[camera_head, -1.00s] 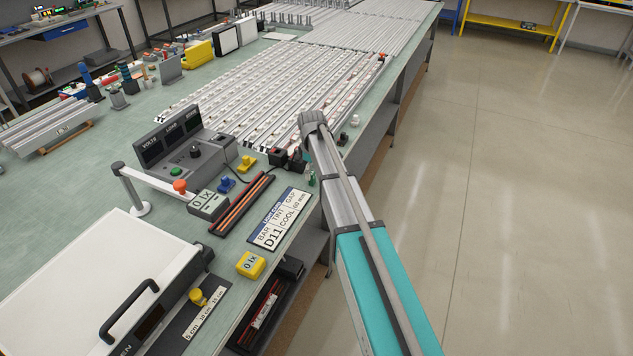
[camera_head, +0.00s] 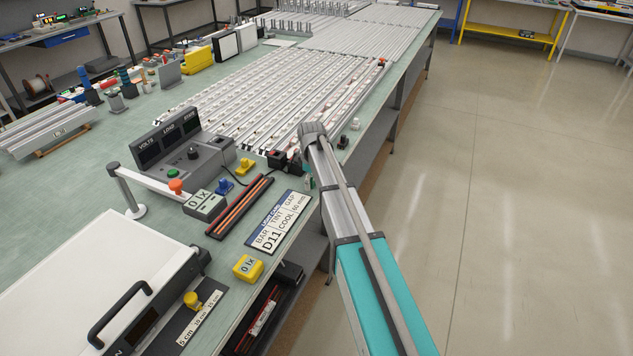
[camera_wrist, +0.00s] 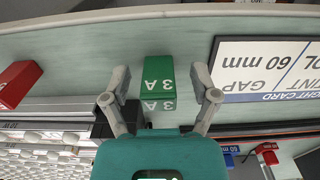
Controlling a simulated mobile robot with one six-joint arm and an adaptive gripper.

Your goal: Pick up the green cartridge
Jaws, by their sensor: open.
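The green cartridge (camera_wrist: 158,72) is a small block marked "3 A" in white, seen in the wrist view. My gripper (camera_wrist: 162,84) is open, with one grey finger on each side of the cartridge. A gap shows between each finger and the cartridge, and the cartridge stays on the bench surface. In the head view a small patch of green cartridge (camera_head: 309,183) shows beside my arm near the bench's front edge. My fingers are hidden by the arm there.
A printed card (camera_head: 278,222) lies close beside the cartridge. A red block (camera_wrist: 18,82) sits off to the left in the wrist view. A power box (camera_head: 190,150) and rows of metal bars (camera_head: 290,85) fill the bench. The floor right of the bench is clear.

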